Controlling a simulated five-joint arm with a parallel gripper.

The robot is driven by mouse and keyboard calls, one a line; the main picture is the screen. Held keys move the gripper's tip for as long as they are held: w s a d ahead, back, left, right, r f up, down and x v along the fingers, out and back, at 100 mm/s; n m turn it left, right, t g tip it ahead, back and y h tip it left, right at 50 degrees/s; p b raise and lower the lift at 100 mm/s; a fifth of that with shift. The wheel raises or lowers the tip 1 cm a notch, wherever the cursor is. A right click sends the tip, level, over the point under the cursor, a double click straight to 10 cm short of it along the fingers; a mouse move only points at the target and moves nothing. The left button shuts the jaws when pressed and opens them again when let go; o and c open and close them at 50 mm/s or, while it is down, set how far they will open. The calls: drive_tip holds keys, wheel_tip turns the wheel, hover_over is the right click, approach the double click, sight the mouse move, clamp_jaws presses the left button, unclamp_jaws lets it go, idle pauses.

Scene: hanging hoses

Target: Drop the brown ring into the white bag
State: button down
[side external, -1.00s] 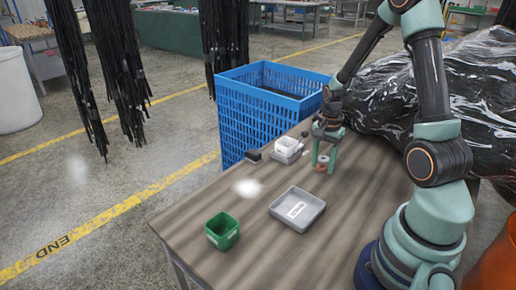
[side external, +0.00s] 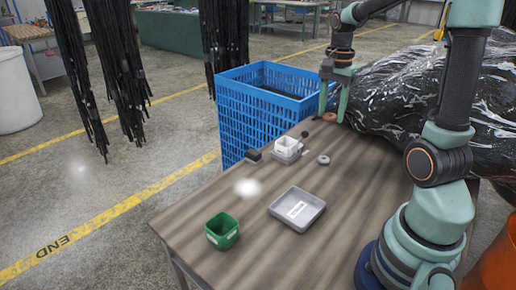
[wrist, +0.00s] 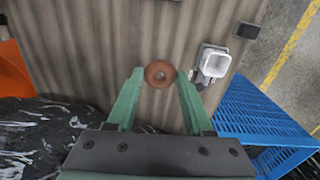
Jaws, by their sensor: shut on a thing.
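The brown ring (side external: 330,116) is between the fingertips of my gripper (side external: 334,112), above the table's far end in the side view. In the wrist view the brown ring (wrist: 160,74) shows flat, with its hole facing the camera, between the two green fingers of my gripper (wrist: 159,76), which is shut on it. A small white open-topped holder (side external: 287,146) stands on a grey base; it is the likeliest white bag, but I cannot tell its material. It also shows in the wrist view (wrist: 214,65), right of the ring and apart from it.
A grey ring (side external: 323,159) lies on the table. A grey tray (side external: 297,219) and green bin (side external: 222,230) stand nearer. A small black block (side external: 253,155) is left of the white holder. A blue crate (side external: 247,115) stands beyond the table, and a black-wrapped bundle (side external: 400,85) is at right.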

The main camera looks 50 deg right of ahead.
drive_tip(key=shift+w, duration=0.1)
drive_tip(key=w+d+f, duration=0.2)
drive_tip(key=w+f, duration=0.2)
drive_tip(key=w, duration=0.3)
drive_tip(key=w+d+f, duration=0.2)
drive_tip(key=w+f, duration=0.2)
drive_tip(key=w, duration=0.4)
drive_tip(key=shift+s+d+f, duration=0.1)
drive_tip(key=shift+s+f, duration=0.05)
drive_tip(key=shift+f, duration=2.85)
drive_tip(key=shift+c, duration=1)
unclamp_jaws()
drive_tip(key=shift+r, duration=0.1)
